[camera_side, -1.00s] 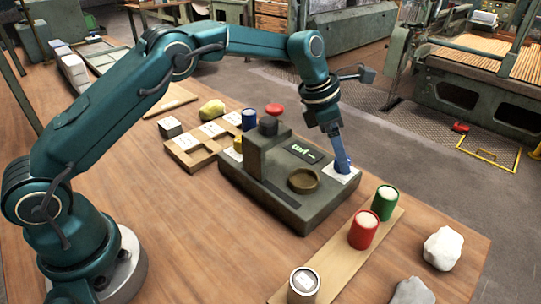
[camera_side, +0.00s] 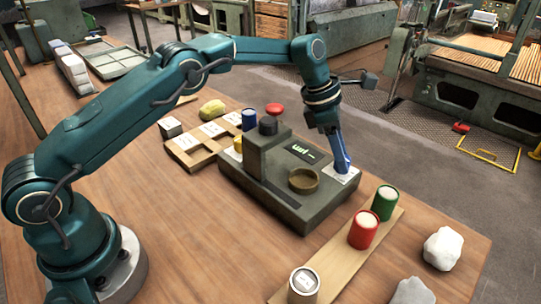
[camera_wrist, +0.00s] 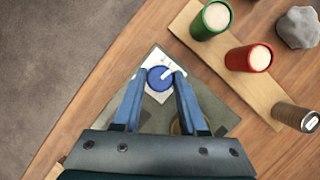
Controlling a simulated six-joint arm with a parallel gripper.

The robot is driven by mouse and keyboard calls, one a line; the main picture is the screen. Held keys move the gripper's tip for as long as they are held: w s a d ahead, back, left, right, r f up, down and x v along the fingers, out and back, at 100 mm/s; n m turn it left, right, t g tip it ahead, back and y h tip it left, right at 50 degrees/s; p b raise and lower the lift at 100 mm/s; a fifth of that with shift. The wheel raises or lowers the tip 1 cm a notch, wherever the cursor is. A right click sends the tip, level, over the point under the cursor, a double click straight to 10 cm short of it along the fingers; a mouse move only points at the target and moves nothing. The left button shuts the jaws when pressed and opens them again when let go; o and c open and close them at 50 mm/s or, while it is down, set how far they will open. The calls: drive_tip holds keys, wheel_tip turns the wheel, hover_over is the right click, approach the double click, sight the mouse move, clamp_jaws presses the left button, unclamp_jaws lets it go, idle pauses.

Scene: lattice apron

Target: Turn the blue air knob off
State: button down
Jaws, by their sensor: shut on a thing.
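The blue air knob (camera_wrist: 160,77) is round with a white pointer bar, on a white marked plate (camera_wrist: 152,93) at one corner of the grey-green device. In the wrist view its pointer slants toward the upper right. My gripper (camera_wrist: 161,80) has a blue finger on each side of the knob and is shut on it. In the side view my gripper (camera_side: 343,168) reaches down to the plate (camera_side: 345,177), and its fingers hide the knob. The device (camera_side: 290,196) also carries a small display (camera_side: 301,152), a brass dish (camera_side: 303,180) and a red button (camera_side: 274,109).
A wooden strip (camera_side: 334,262) in front holds a green can (camera_side: 384,202), a red can (camera_side: 363,229) and a brown can (camera_side: 303,284). A pale rock (camera_side: 442,248) lies to the right. A wooden rack (camera_side: 196,153) with a blue can (camera_side: 249,119) stands behind.

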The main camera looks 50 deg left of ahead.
drive_tip(key=shift+m, duration=0.5)
drive_tip(key=shift+c, duration=2.2)
unclamp_jaws()
drive_tip(key=shift+v, duration=2.55)
